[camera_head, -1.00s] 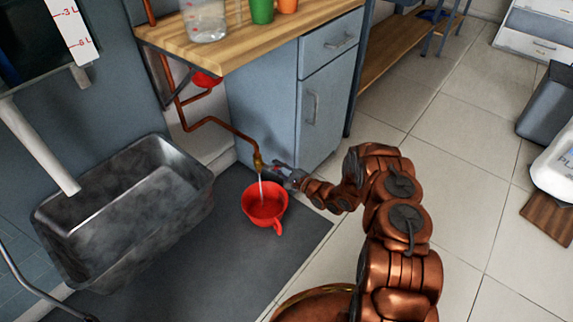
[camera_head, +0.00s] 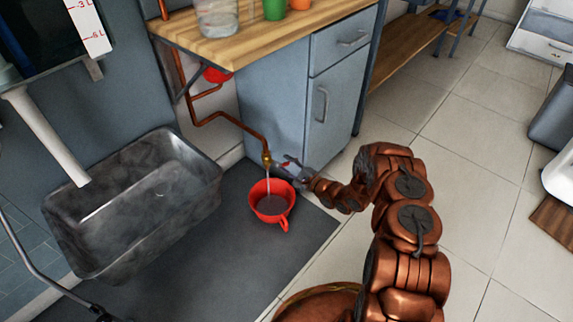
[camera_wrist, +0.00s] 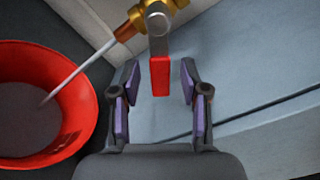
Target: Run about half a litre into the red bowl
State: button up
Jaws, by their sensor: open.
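The red bowl (camera_head: 259,217), which has a handle, stands on the dark mat under the brass tap (camera_head: 266,159). A thin stream falls from the tap into it, and grey water covers its inside bottom. In the wrist view the bowl (camera_wrist: 82,128) is at the left, cut by the frame edge, with the stream entering it. The tap (camera_wrist: 157,12) is at the top, and its red-ended lever (camera_wrist: 160,78) hangs between my fingers. My gripper (camera_wrist: 160,84) is open around the lever end, with a gap on both sides. In the head view my gripper (camera_head: 284,166) is beside the tap.
A grey metal sink (camera_head: 130,215) stands left of the bowl. A wooden counter (camera_head: 262,40) with a clear container (camera_head: 217,18) is above the copper pipe (camera_head: 228,117). A blue-grey cabinet (camera_head: 325,105) stands just behind the tap. Tiled floor (camera_head: 465,150) is free at the right.

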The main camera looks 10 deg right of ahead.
jog(key=v, duration=1.1)
jog(key=shift+d, duration=0.15)
jog(key=shift+s, duration=0.1)
dwell(2.1)
